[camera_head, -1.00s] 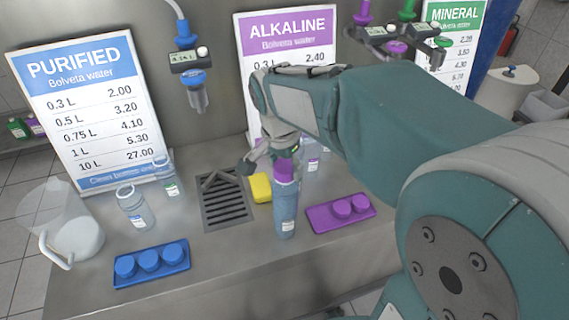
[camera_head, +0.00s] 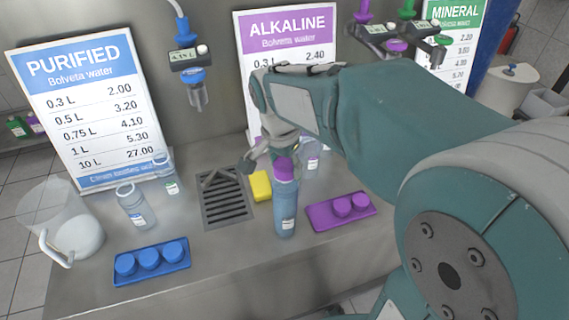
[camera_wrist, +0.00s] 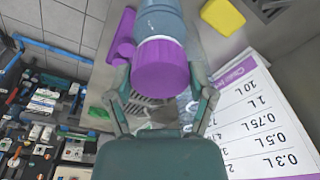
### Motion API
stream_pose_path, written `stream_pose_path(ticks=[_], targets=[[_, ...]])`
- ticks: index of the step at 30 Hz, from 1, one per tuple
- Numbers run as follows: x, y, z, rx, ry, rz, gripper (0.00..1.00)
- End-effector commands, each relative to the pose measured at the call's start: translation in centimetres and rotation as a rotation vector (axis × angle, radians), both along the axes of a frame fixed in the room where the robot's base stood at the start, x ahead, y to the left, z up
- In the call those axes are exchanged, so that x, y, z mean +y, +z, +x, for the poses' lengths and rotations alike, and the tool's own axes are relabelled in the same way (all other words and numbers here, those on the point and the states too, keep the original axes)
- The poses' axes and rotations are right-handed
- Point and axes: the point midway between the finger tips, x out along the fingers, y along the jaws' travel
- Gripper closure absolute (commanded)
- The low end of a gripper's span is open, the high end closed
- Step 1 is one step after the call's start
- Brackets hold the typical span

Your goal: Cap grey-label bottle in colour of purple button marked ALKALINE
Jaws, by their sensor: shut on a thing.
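A tall blue bottle (camera_head: 286,208) with a small pale label stands upright on the steel counter. A purple cap (camera_head: 285,169) sits at its mouth, in line with the bottle. In the wrist view the cap (camera_wrist: 160,67) fills the space between my fingers, with the bottle (camera_wrist: 160,18) directly beyond it. My gripper (camera_wrist: 160,78) is shut on the cap's sides. The seam between cap and bottle is too small to judge for tightness. The purple ALKALINE sign (camera_head: 288,25) stands behind, partly hidden by my arm.
A blue tray (camera_head: 122,280) with blue caps is at front left. A yellow sponge (camera_head: 260,187) and drain grate (camera_head: 226,207) lie left of the bottle. Clear bottles and a jug (camera_head: 75,240) stand farther left.

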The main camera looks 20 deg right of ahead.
Motion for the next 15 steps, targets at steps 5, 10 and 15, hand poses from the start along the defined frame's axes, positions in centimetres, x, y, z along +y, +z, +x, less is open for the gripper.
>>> stream_pose_path(ticks=[5, 10, 15], targets=[[0.01, -0.01, -0.04, 0.001, 0.0, 0.0, 0.0], [0.01, 0.03, -0.02, 0.0, 0.0, 0.0, 0.0], [0.0, 0.06, 0.0, -0.001, 0.0, 0.001, 0.0]])
